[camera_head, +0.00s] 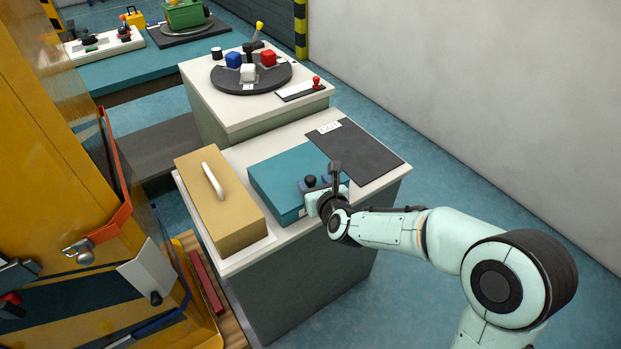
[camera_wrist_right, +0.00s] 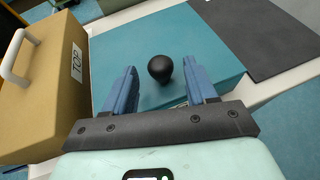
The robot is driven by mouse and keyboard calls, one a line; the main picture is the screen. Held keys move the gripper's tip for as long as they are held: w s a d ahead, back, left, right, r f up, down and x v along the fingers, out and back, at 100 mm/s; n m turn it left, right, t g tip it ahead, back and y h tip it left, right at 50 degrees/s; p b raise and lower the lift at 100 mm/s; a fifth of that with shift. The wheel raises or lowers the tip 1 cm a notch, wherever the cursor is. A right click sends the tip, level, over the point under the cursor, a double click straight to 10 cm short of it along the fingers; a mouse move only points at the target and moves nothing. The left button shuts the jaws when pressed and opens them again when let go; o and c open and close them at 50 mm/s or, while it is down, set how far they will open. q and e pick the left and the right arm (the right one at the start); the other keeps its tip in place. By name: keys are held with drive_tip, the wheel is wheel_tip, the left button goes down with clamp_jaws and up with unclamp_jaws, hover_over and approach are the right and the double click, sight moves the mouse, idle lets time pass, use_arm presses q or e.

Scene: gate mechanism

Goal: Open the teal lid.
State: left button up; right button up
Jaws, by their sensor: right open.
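The teal lid (camera_head: 283,170) is the flat top of a teal box on the white counter. It lies level and looks shut. It also shows in the right wrist view (camera_wrist_right: 210,45). A black round knob (camera_wrist_right: 160,68) stands on the lid near its front edge; in the head view the knob (camera_head: 310,181) shows by the gripper. My right gripper (camera_head: 318,184) is at the lid's front part. Its two blue fingers (camera_wrist_right: 160,85) are open, one on each side of the knob, with gaps on both sides. My left gripper is not in view.
A tan box (camera_head: 225,215) with a white handle (camera_head: 212,181) stands just left of the teal box. A dark mat (camera_head: 360,155) lies to its right. Behind, a raised white counter holds a black turntable (camera_head: 250,77) with coloured blocks. A yellow cabinet (camera_head: 60,150) is at left.

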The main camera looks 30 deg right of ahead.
sight(312, 182)
drive_tip(key=shift+x, duration=1.8)
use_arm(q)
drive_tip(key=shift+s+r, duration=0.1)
